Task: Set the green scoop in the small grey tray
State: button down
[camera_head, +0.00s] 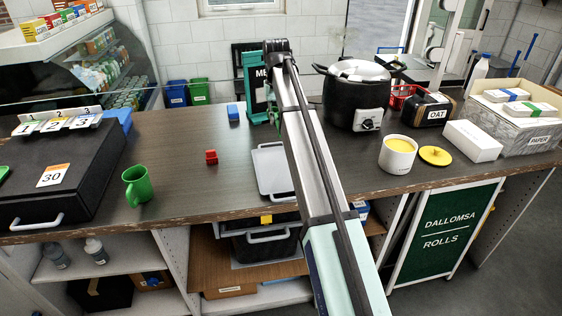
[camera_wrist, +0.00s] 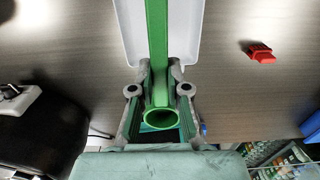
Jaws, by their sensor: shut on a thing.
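In the wrist view my gripper (camera_wrist: 159,90) is shut on the green scoop (camera_wrist: 157,45), whose long handle runs between the fingers away from the camera. The small grey tray (camera_head: 268,168) lies on the counter left of my arm in the head view, partly covered by the arm. In the wrist view the tray (camera_wrist: 187,30) shows pale behind the scoop, on both sides of the handle. Whether the scoop touches the tray cannot be told.
A black pot (camera_head: 353,100) stands behind and right of my arm, with a white tub (camera_head: 397,155) nearer. A green-framed sign (camera_head: 257,90) stands behind the tray.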

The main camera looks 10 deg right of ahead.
aim_at(277, 166)
notch_tip(277, 166, down, 17)
jog(key=p, duration=0.3)
jog(key=shift+r, duration=0.1)
jog(key=c, duration=1.2)
grip_release()
jog(key=shift+o, duration=0.2)
notch_tip(277, 166, up, 12)
jog(key=b, duration=0.2)
